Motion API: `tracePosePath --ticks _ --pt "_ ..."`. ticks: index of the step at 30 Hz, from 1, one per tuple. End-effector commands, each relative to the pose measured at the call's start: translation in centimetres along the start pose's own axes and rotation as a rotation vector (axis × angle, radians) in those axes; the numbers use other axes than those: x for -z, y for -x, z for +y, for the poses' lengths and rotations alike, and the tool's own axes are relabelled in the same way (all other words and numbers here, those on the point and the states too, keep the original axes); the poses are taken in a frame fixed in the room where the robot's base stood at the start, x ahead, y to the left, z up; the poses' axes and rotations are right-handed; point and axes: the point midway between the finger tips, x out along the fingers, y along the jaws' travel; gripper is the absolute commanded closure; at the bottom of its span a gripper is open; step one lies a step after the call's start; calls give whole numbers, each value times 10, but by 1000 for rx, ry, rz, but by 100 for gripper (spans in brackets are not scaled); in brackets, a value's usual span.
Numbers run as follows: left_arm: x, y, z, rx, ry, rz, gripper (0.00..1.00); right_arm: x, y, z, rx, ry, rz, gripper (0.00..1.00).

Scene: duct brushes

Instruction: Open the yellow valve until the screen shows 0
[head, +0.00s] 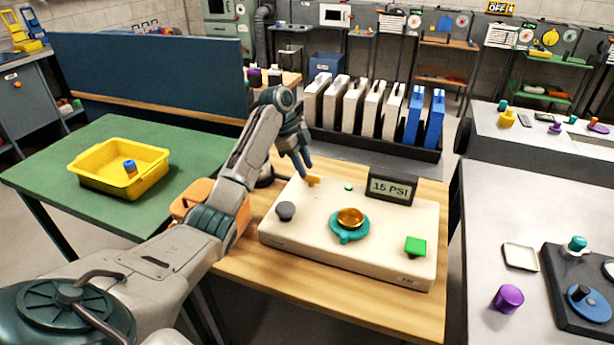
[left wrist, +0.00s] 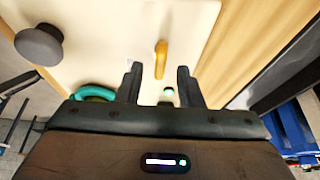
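The yellow valve (head: 314,181) is a small lever handle at the back left of a cream panel (head: 300,236). It also shows in the left wrist view (left wrist: 161,60), just beyond the fingertips and roughly in line with the gap between them. My left gripper (head: 305,168) is above the back left of the panel, close to the valve. In the left wrist view its two fingers (left wrist: 161,78) are apart with nothing between them. The screen (head: 391,188) at the panel's back right appears to read 15 PSI; a decimal point is hard to tell. My right gripper is not in view.
The panel also carries a grey knob (head: 286,210), a gold dome on a teal ring (head: 350,220), a green block (head: 415,246) and a small green light (head: 348,187). A rack of white and blue binders (head: 375,108) stands behind. A yellow bin (head: 120,166) sits on the green table.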

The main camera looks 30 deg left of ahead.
Motion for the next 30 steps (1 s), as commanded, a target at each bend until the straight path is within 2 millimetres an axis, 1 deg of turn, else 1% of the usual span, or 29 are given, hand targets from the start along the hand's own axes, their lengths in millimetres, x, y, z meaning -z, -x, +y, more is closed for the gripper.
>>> tracePosePath --ticks 1,6,10,16,20,21,30 --pt "0 -8 1 -5 0 1 66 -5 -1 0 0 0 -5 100" --pt "1 -22 0 -3 0 0 66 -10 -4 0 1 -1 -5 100" --pt "0 -26 0 -2 1 0 66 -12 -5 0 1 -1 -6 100" --pt "0 -26 0 -2 0 0 66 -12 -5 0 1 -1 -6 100" --pt "0 -25 0 -2 0 0 92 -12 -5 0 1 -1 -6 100" --pt "0 -25 0 -1 0 0 100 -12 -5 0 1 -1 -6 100" --pt "0 -24 0 2 8 0 100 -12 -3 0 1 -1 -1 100"
